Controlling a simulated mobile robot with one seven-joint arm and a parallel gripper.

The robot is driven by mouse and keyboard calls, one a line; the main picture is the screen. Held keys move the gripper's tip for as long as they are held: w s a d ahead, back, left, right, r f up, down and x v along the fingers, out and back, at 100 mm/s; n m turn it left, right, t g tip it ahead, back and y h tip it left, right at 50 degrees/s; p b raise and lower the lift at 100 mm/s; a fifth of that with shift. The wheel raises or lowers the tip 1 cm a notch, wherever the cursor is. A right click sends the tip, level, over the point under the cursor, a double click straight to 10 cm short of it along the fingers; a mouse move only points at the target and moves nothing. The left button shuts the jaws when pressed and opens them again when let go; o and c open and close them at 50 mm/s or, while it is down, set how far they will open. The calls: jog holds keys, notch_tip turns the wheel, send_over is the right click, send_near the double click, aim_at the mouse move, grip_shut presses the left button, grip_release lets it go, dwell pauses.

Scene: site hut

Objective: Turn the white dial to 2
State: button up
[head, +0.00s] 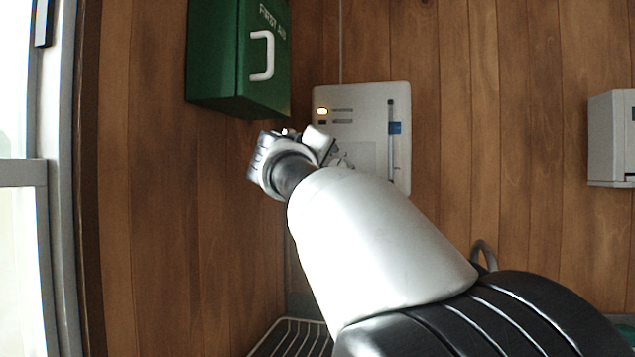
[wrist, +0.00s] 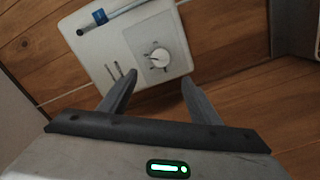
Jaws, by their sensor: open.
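The white dial (wrist: 159,57) sits on a grey square plate on a white wall panel (wrist: 91,47). It shows in the wrist view, just beyond and between my fingertips, with a gap to them. Its marks are too small to read. In the head view the panel (head: 362,96) is on the wood wall, with a lit lamp at its upper left; my arm hides the dial there almost wholly. My gripper (wrist: 158,84) is open and empty, pointed at the panel. In the head view my gripper (head: 325,140) is in front of the panel's left part, its fingers mostly hidden.
A green first aid box (head: 238,55) juts from the wall at the upper left, close above my wrist. A grey-white box (head: 611,138) is on the wall at the right. A wire rack (head: 290,338) is below. A window frame (head: 62,180) stands at the left.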

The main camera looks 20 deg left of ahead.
jog(key=shift+s+d+b, duration=0.15)
jog(key=shift+s+b, duration=0.3)
jog(key=shift+s, duration=1.6)
jog(key=w+d+f+m+g+h, duration=0.1)
jog(key=d+f+m, duration=0.15)
jog(key=d, duration=0.45)
jog(key=w+d+f+m+g+h, duration=0.1)
jog(key=d+f+g, duration=0.1)
jog(key=d+f, duration=0.35)
jog(key=s+d+f+m+g, duration=0.2)
jog(key=s+d+f, duration=0.25)
jog(key=d, duration=0.35)
jog(key=s+d+f+m+g, duration=0.1)
jog(key=s+d+f+g, duration=0.15)
jog(key=d+f, duration=0.4)
jog(key=s+d+f+m+g, duration=0.2)
jog(key=s+d+f, duration=0.1)
jog(key=s+f, duration=0.5)
jog(key=s+d+f+m+g, duration=0.1)
jog(key=s+d+f+m, duration=0.15)
jog(key=s+f, duration=0.45)
jog(key=s+d+f+m+g, duration=0.15)
jog(key=s+d+f, duration=0.3)
jog(key=s, duration=0.65)
notch_tip(320, 180, up, 26)
jog(key=s+y+p, duration=0.1)
jog(key=p, duration=2.6)
jog(key=shift+s+a+f, duration=0.15)
jog(key=shift+a+f, duration=0.05)
jog(key=shift+a, duration=0.1)
